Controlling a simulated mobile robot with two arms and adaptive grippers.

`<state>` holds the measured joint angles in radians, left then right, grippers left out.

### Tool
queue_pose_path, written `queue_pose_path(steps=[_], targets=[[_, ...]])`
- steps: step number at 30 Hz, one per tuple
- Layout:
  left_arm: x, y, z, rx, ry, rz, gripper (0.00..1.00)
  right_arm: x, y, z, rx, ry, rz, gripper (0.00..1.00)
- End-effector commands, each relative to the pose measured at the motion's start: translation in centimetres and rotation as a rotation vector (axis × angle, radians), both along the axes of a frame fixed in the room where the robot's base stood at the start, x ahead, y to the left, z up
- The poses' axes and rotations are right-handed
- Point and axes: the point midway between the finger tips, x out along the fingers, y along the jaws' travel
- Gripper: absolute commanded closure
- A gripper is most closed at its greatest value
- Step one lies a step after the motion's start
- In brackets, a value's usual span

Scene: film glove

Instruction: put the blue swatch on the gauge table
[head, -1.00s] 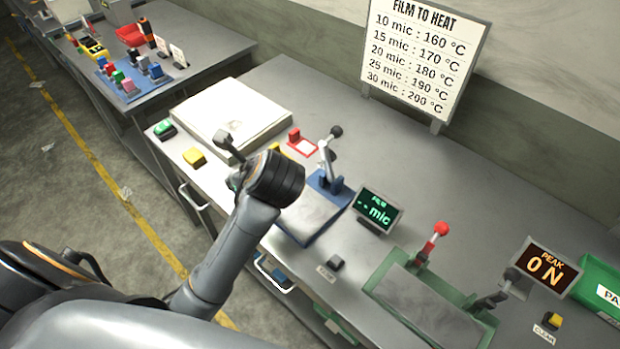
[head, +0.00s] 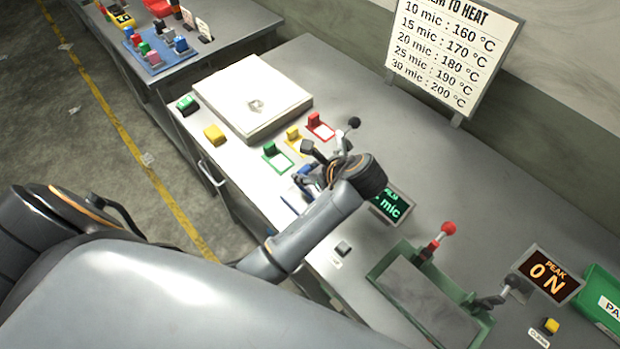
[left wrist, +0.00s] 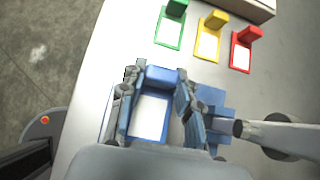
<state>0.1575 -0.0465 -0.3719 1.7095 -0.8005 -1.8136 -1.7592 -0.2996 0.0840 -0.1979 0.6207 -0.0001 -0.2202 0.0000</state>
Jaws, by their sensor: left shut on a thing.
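The blue swatch, a blue tab on a blue-bordered plate with a white middle, shows in the left wrist view (left wrist: 160,77). My left gripper (left wrist: 158,92) is shut on its tab, one finger on each side. The gauge table (head: 290,201), with its blue edge, is directly under or just below the swatch. I cannot tell whether they touch. The gauge's blue lever mount is right of the fingers in the wrist view. In the head view my left gripper (head: 312,176) and arm hide most of the gauge and the swatch. My right gripper is not in view.
Green (left wrist: 170,26), yellow (left wrist: 212,38) and red (left wrist: 243,49) swatches lie beyond the gripper. A film display (head: 392,203) is close beside my wrist. A green-framed sealer with a red-knobbed lever (head: 437,243) stands to the right.

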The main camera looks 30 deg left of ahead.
Motion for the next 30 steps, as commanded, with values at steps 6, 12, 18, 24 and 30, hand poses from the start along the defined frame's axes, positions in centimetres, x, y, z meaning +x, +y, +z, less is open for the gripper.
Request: queue_pose_path(steps=[6,12,18,24,30], targets=[[0.6,-0.6,-1.6,0.001,0.004,0.000,0.95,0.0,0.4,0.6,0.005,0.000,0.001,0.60],[0.5,-0.6,-3.9,0.000,0.002,0.000,0.95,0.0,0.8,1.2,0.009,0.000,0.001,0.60],[0.6,-0.6,-4.1,0.000,-0.001,0.000,0.95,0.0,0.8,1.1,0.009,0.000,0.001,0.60],[0.6,-0.6,-4.3,0.000,-0.001,-0.001,0.61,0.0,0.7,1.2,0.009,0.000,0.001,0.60],[0.6,-0.5,-4.3,0.000,-0.001,-0.001,0.44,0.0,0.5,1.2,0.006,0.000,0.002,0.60]])
